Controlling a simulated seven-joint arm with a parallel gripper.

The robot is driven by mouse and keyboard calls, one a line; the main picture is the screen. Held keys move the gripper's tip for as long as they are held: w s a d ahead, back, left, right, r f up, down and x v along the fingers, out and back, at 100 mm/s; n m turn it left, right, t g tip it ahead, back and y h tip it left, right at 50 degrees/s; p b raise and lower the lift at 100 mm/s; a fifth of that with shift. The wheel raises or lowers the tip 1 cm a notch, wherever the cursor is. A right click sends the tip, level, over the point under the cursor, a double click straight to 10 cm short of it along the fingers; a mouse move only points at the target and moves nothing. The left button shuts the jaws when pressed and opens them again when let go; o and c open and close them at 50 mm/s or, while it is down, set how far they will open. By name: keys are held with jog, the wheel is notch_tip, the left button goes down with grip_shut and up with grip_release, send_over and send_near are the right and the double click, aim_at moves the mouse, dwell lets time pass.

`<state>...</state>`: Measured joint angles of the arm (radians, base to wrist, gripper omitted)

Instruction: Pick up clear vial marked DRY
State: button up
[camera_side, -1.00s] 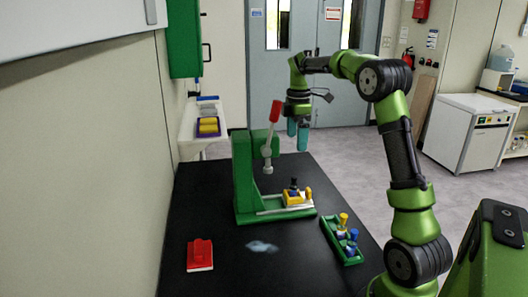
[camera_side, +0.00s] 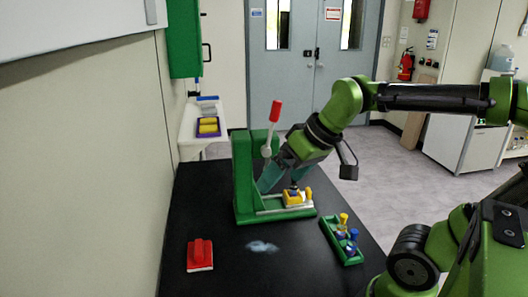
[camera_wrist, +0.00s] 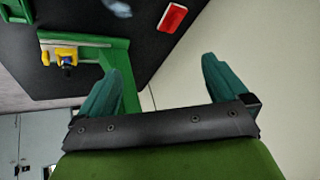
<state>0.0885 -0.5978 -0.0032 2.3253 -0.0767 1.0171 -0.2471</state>
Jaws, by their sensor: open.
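No vial shows a readable DRY mark in these views. A yellow holder (camera_side: 293,198) with a dark-capped vial (camera_side: 294,188) and a yellow-topped piece (camera_side: 308,193) sits on the base of the green press. A green rack (camera_side: 333,245) to the right holds several small vials with yellow and blue caps. My gripper (camera_side: 279,181) is tilted low beside the press, just above the yellow holder in the picture. In the wrist view its teal fingers (camera_wrist: 160,66) are spread with nothing between them. The yellow holder (camera_wrist: 62,50) lies left of both fingers there.
The green press (camera_side: 245,180) with its red-handled lever (camera_side: 274,112) stands close by my gripper. A pale blurred patch (camera_side: 262,246) lies near the table's middle.

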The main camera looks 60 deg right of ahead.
jog(key=shift+m+t+y, duration=0.4)
jog(key=shift+m, duration=0.3)
jog(key=s+a+f, duration=0.2)
jog(key=shift+s+a, duration=0.25)
jog(key=shift+s, duration=0.05)
jog(key=shift+c, duration=0.5)
jog(key=shift+s+a+f, duration=0.15)
jog(key=shift+f, duration=0.05)
jog(key=shift+c, duration=1.2)
jog(key=c, duration=0.4)
jog(key=shift+c, duration=0.2)
